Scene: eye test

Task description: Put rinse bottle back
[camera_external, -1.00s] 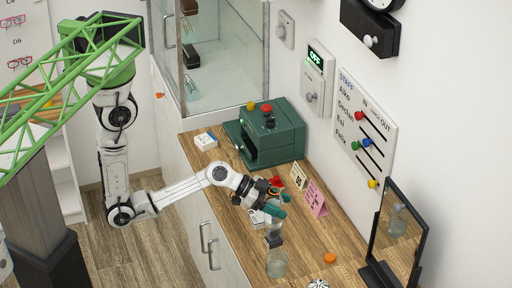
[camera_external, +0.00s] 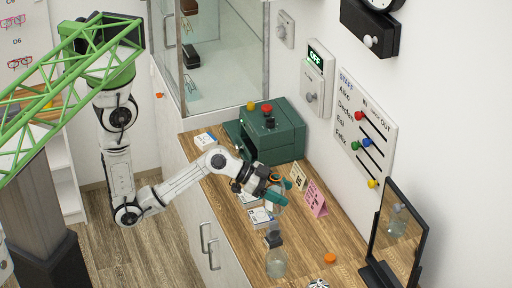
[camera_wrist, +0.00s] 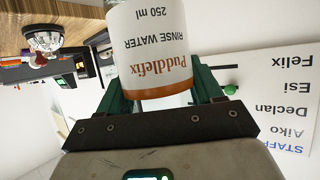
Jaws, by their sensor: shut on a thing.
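The rinse bottle (camera_wrist: 152,45) fills the top middle of the wrist view. Its white label reads "Puddlefix RINSE WATER 250 ml" upside down and has an orange-brown band. My gripper (camera_wrist: 157,88) has a green finger on each side of the bottle and is shut on it. In the external view my gripper (camera_external: 275,192) is over the wooden counter, in front of the green machine. There the bottle (camera_external: 279,207) is small, pale and partly hidden by the fingers. I cannot tell its exact height above the counter.
The green machine (camera_external: 272,135) stands behind on the counter. White boxes (camera_external: 261,217) and a pink card (camera_external: 316,199) are near my gripper. A clear jar (camera_external: 277,264), an orange disc (camera_external: 330,258) and a mirror (camera_external: 398,225) are at the front. The counter (camera_external: 305,245) has bare patches.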

